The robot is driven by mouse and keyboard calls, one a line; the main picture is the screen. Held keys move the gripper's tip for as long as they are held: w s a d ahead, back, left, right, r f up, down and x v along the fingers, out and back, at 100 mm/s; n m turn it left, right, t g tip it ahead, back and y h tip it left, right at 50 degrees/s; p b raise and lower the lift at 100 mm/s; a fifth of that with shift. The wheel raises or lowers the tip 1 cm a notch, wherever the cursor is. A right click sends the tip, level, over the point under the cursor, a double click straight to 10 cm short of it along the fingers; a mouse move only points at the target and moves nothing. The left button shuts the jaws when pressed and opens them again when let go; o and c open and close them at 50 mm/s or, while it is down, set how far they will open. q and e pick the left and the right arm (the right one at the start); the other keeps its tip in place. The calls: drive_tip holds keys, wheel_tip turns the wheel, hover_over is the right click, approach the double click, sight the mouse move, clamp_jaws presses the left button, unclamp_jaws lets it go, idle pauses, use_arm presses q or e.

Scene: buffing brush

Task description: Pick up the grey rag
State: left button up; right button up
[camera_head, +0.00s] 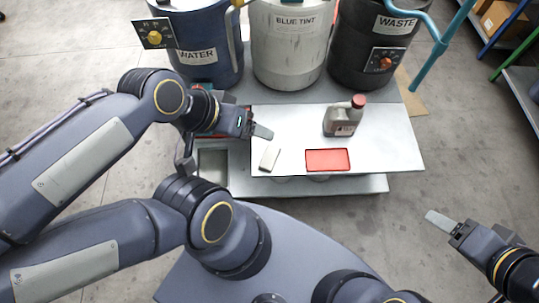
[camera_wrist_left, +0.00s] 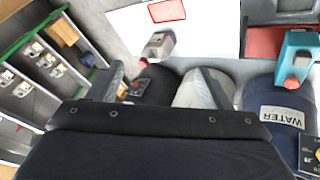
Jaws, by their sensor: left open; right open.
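A small flat light grey piece, which looks like the grey rag (camera_head: 270,157), lies on the white table left of the red tray (camera_head: 327,160). It does not show in the left wrist view. My left gripper (camera_head: 258,129) is above the table's left part, a little behind and left of the grey piece. In the left wrist view, its two fingers (camera_wrist_left: 165,85) stand wide apart with nothing between them. My right gripper (camera_head: 450,228) is at the lower right, off the table and above the floor. It is open and empty; one finger shows clearly.
A grey bottle with a red cap (camera_head: 342,118) stands behind the red tray. The water (camera_head: 212,45), blue tint (camera_head: 290,50) and waste (camera_head: 365,45) barrels line the back. A teal bottle (camera_wrist_left: 296,58) stands by a red surface, partly behind my left arm in the head view.

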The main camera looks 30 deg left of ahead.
use_arm(q)
drive_tip(key=shift+o, duration=0.3)
drive_tip(key=shift+o, duration=0.2)
drive_tip(key=shift+f, duration=0.15)
drive_tip(key=g+y+b, duration=0.4)
drive_tip(key=b, duration=1.2)
hover_over(270, 156)
drive_tip(key=s, duration=0.2)
wheel_tip(270, 156, down, 33)
drive_tip(key=f+b, duration=0.1)
drive_tip(key=f, duration=0.3)
drive_tip(key=w+f+b, duration=0.1)
drive_tip(key=f, duration=0.3)
drive_tip(key=f+b, duration=0.1)
drive_tip(key=f, duration=0.3)
drive_tip(key=shift+w, duration=0.35)
drive_tip(key=c, duration=1.2)
drive_tip(key=shift+o, duration=0.2)
